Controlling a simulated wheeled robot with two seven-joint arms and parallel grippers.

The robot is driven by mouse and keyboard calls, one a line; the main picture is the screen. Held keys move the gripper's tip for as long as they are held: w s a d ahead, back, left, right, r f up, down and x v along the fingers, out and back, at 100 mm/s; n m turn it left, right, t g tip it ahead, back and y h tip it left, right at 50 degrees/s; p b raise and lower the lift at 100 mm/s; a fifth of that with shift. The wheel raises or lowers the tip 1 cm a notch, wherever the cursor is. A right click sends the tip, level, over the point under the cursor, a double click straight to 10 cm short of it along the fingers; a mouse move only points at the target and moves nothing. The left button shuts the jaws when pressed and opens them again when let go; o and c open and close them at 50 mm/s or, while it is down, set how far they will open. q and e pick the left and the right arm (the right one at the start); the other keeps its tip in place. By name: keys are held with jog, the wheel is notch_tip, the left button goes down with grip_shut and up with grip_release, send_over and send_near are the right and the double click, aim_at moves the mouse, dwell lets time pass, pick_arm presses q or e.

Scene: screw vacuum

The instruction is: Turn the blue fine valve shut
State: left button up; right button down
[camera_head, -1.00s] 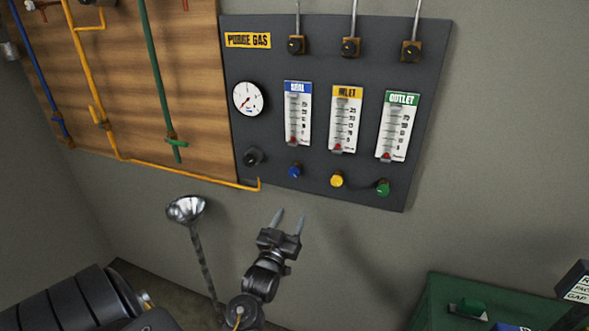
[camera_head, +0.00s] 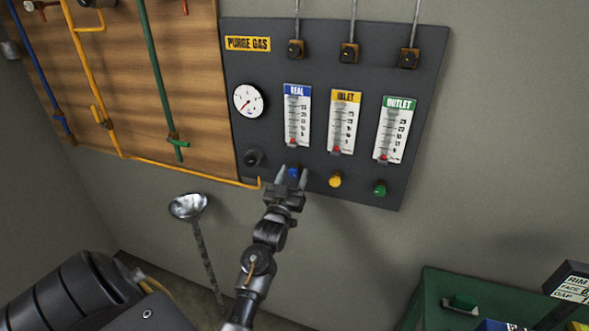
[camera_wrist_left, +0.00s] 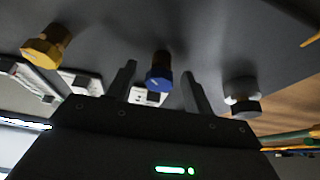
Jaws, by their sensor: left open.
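The blue fine valve (camera_head: 293,173) is a small knob on the dark purge gas panel (camera_head: 340,80), below the flowmeter (camera_head: 297,117) with the blue label. My left gripper (camera_head: 292,176) is open, with its fingers pointing up at the panel around the blue knob. In the left wrist view the blue knob (camera_wrist_left: 159,78) sits between the two separated fingers (camera_wrist_left: 160,90), with a gap on both sides. Neither finger appears to touch it. My right gripper is not in view.
A yellow knob (camera_head: 335,179) and a green knob (camera_head: 380,188) are to the right of the blue one. A dark knob (camera_head: 253,157) and a yellow pipe (camera_head: 190,172) are to its left. A metal funnel (camera_head: 188,206) stands lower left. A green case (camera_head: 455,285) is lower right.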

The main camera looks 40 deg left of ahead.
pick_arm(q)
jog(key=shift+w+a+r, duration=0.2)
jog(key=shift+w, duration=0.3)
jog(key=c, duration=1)
jog(key=shift+m+h, duration=0.4)
